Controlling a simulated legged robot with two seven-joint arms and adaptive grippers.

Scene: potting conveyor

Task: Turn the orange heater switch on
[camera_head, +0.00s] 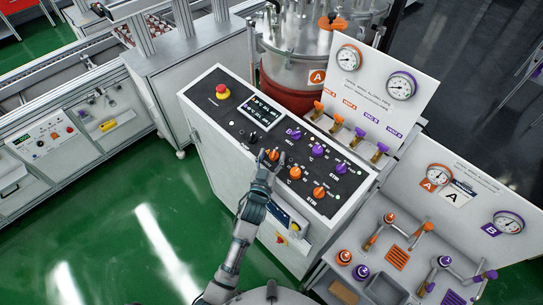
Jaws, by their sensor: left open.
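The control panel (237,125) is a dark sloped top on a grey cabinet. Its orange row has a left knob (273,154), a middle knob (295,172) and a right knob (319,192). The small labels are unreadable, so I cannot tell which is the heater switch or its setting. My left gripper (270,161) is open at the panel's front edge, with its fingers by the left orange knob. I cannot tell whether they touch it. My right gripper is not in view.
Purple knobs (317,150) lie behind the orange row. A red emergency button (222,91) and a small display (261,111) are on the panel's left. A gauge board (375,95) with valves stands behind. Another valve station (410,265) is at right. Green floor (120,230) is clear at left.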

